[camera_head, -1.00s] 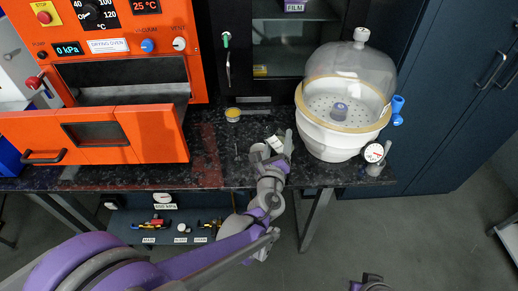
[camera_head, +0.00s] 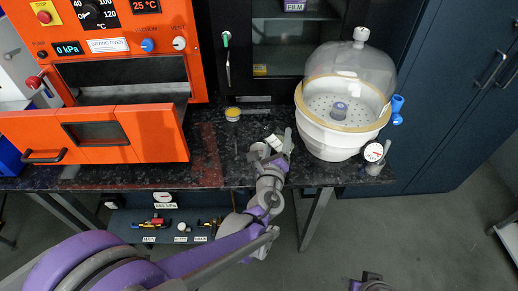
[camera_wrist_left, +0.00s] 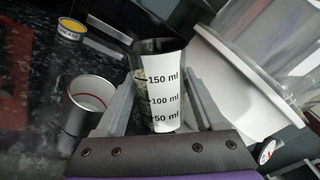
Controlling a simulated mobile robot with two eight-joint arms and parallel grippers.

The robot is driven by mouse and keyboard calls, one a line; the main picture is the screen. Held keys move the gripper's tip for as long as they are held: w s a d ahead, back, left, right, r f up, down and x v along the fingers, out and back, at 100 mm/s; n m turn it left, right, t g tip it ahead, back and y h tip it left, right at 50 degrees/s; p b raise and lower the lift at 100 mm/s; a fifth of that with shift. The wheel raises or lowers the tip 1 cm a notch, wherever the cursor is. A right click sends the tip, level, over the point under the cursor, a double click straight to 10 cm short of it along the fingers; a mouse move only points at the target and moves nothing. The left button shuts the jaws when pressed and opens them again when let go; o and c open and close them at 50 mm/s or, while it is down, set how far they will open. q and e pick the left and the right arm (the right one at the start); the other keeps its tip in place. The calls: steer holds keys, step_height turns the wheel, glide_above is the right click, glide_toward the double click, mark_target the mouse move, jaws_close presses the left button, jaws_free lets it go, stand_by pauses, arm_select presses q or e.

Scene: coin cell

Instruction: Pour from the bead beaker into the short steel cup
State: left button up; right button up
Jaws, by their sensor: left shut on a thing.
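The bead beaker (camera_wrist_left: 158,95) is a clear vessel with a white scale panel marked 50 to 150 ml. My left gripper (camera_head: 274,148) is shut around it, with a finger on each side in the left wrist view. The beaker (camera_head: 274,141) appears tilted in the head view. Dark and pale contents show beside its panel, but single beads are not clear. The short steel cup (camera_wrist_left: 84,108) is just left of the left finger, and its visible inside looks empty. In the head view the cup (camera_head: 258,150) is beside the gripper. My right gripper (camera_head: 366,279) is at the bottom edge, its jaws unclear.
A white vacuum desiccator (camera_head: 331,140) with a clear dome stands close right of the left gripper. A small yellow-topped tin (camera_head: 232,114) sits behind it. An orange drying oven (camera_head: 120,130) with its front lowered fills the left. Dark speckled counter (camera_head: 215,165) is free between.

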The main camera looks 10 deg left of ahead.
arm_select(q)
steer(key=shift+a+r+n, duration=0.1)
steer(key=shift+n, duration=0.4)
stand_by(0.9)
steer(key=shift+f+n, duration=0.4)
steer(key=shift+n, duration=0.4)
stand_by(1.7)
steer(key=shift+r+n+p, duration=0.35)
steer(key=shift+r+n, duration=0.1)
steer(key=shift+n, duration=0.35)
stand_by(1.7)
steer(key=shift+f+n, duration=0.25)
steer(key=shift+n, duration=0.25)
stand_by(1.1)
